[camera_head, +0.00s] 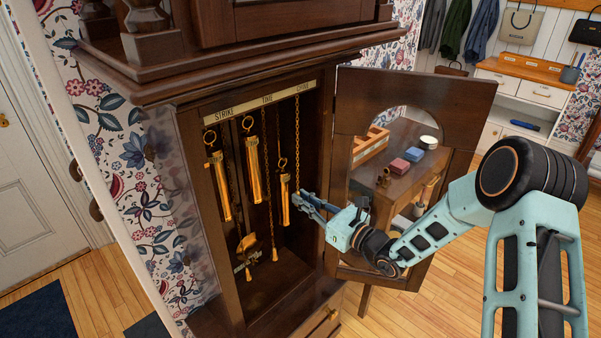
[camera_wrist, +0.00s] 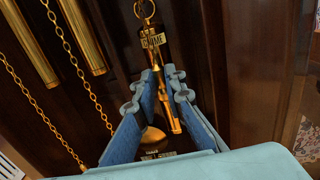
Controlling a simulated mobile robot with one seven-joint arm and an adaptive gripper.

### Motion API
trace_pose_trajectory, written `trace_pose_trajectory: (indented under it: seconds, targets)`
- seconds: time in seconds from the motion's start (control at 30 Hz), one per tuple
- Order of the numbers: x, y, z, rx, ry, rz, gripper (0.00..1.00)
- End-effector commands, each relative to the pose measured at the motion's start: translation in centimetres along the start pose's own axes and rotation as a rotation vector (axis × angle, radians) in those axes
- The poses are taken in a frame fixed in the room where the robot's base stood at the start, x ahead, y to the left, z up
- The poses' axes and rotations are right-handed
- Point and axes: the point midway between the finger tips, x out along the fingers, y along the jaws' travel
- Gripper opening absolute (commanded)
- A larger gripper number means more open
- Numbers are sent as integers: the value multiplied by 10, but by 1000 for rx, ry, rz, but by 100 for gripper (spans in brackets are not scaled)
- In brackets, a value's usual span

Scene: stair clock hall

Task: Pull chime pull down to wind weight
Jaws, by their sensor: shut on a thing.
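The chime chain (camera_head: 297,130) hangs at the right of the tall clock's open case, under the CHIME end of the label strip. My gripper (camera_head: 303,200) is at its lower end, with the jaws closed around the chime pull, which they mostly hide in the head view. In the wrist view my gripper's fingers (camera_wrist: 163,80) stand on both sides of a slim gold piece. The brass chime weight (camera_head: 284,198) hangs from a ring just left of my gripper. Its CHIME tag (camera_wrist: 153,41) shows in the wrist view, just beyond the fingertips.
The strike weight (camera_head: 219,185) and time weight (camera_head: 253,168) hang further left, with other chains. A brass pendulum bob (camera_head: 247,243) hangs low behind. The open clock door (camera_head: 415,105) stands right of my gripper, close to my arm. Wooden floor (camera_head: 130,295) lies around.

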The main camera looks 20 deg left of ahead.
Motion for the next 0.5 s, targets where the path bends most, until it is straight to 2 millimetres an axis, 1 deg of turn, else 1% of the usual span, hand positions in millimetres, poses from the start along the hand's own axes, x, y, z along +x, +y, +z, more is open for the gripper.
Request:
trace_pose_trajectory:
  seconds: [0.03, 0.1, 0.5]
  targets:
    - [-4, 2, -17, 4, 21, 1, 0]
    - [-4, 1, -21, 4, 21, 1, 0]
    - [-4, 1, -22, 4, 21, 1, 0]
